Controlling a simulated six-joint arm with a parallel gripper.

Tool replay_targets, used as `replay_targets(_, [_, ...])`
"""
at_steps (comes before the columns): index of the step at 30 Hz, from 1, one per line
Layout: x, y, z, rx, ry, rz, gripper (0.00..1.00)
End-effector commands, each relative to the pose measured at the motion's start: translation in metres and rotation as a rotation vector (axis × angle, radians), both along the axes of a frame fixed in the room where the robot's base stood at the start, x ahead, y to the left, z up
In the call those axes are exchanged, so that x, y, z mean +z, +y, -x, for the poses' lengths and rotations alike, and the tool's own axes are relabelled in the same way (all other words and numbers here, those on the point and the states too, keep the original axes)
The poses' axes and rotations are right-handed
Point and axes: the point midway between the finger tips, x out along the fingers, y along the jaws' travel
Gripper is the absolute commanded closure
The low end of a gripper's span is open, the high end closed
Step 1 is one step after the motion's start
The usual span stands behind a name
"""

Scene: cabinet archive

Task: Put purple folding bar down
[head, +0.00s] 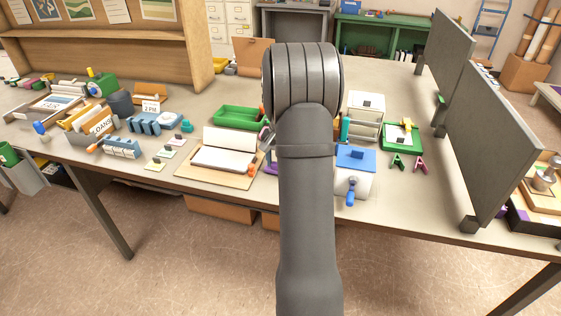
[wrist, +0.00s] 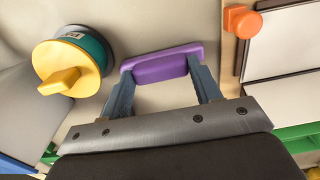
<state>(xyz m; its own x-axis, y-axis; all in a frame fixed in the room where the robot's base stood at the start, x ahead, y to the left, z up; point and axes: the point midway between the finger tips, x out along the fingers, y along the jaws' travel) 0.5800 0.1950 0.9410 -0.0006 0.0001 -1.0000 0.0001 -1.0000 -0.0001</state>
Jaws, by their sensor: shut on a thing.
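The purple folding bar (wrist: 162,66) is in the wrist view, a flat purple piece with a raised rim. My gripper (wrist: 163,76) is shut on it, with one blue-grey finger at each end of the bar. The bar lies close over the bare table top; I cannot tell whether it touches it. In the head view my arm hides the gripper, and only a small purple patch (head: 271,162) shows at the arm's left side.
A round teal piece with a yellow knob (wrist: 65,75) stands left of the bar in the wrist view. An orange knob (wrist: 243,21) on a framed white board (wrist: 285,40) is at the right. In the head view, a green tray (head: 239,117) and grey upright panels (head: 495,140) flank my arm.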

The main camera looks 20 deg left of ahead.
Motion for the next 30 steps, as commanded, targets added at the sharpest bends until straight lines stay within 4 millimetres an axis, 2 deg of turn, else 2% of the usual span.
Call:
replay_targets(11, [-0.005, 0.0, 0.0, 0.0, 0.0, 0.0, 0.61])
replay_targets(12, [-0.005, 0.0, 0.0, 0.0, 0.0, 0.0, 0.34])
replay_targets(14, [-0.005, 0.0, 0.0, 0.0, 0.0, 0.0, 0.23])
replay_targets(15, [-0.005, 0.0, 0.0, 0.0, 0.0, 0.0, 0.21])
replay_targets(24, [-0.002, 0.0, 0.0, 0.0, -0.002, -0.001, 0.21])
replay_targets(26, [0.003, 0.0, -0.001, 0.0, -0.003, -0.001, 0.21])
replay_targets(30, [0.026, 0.0, -0.001, 0.0, -0.005, -0.002, 0.21])
